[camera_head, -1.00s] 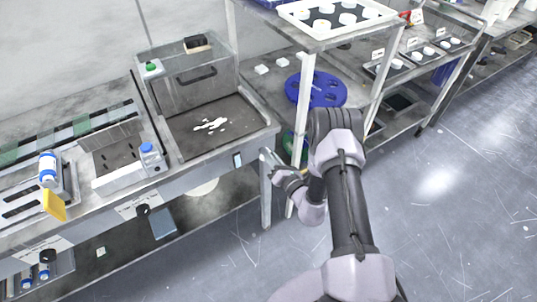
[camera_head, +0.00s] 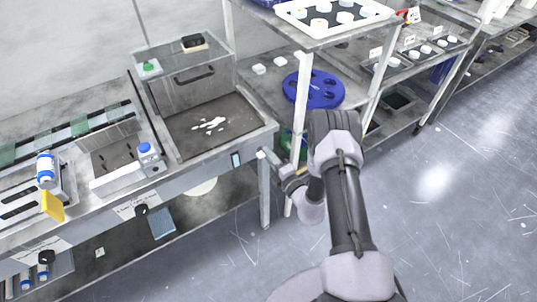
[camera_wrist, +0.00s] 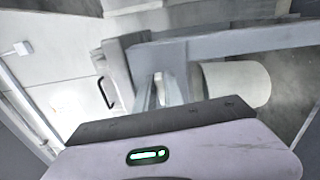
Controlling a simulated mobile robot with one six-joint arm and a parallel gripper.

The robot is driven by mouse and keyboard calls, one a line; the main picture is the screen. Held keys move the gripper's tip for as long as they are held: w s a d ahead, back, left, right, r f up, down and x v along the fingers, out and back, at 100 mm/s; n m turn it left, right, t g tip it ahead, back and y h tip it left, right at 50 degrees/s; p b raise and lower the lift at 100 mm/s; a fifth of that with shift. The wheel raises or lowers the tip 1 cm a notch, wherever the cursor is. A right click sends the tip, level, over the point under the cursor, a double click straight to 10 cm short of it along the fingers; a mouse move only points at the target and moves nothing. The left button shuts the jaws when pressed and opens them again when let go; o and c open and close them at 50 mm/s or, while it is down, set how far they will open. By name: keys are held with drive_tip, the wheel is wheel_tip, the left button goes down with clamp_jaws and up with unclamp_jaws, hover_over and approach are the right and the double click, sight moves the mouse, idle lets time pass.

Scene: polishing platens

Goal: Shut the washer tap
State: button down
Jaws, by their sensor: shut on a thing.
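My gripper (camera_head: 274,165) is at the right front corner of the washer bench, by its leg, below the rim of the grey basin (camera_head: 272,126). In the wrist view my gripper (camera_wrist: 161,92) is closed, with its narrow fingers in front of a grey metal bar (camera_wrist: 250,40). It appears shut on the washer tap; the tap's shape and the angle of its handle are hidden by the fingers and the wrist. A pale cylinder (camera_wrist: 240,83) lies to the right of the fingers.
A white-framed shelf rack (camera_head: 302,90) stands close to the right of my gripper, with a blue disc (camera_head: 313,90) on it. A black knob (camera_head: 142,210) is on the bench front to the left. The floor (camera_head: 450,230) at the right is clear.

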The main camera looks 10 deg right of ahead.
drive_tip(key=shift+f+m, duration=0.1)
drive_tip(key=shift+m, duration=0.4)
drive_tip(key=c, duration=1.4)
unclamp_jaws()
drive_tip(key=shift+c, duration=0.2)
drive_tip(key=p+v, duration=0.3)
drive_tip(key=v, duration=1.4)
drive_tip(key=shift+s+p, duration=0.2)
drive_tip(key=shift+p, duration=0.1)
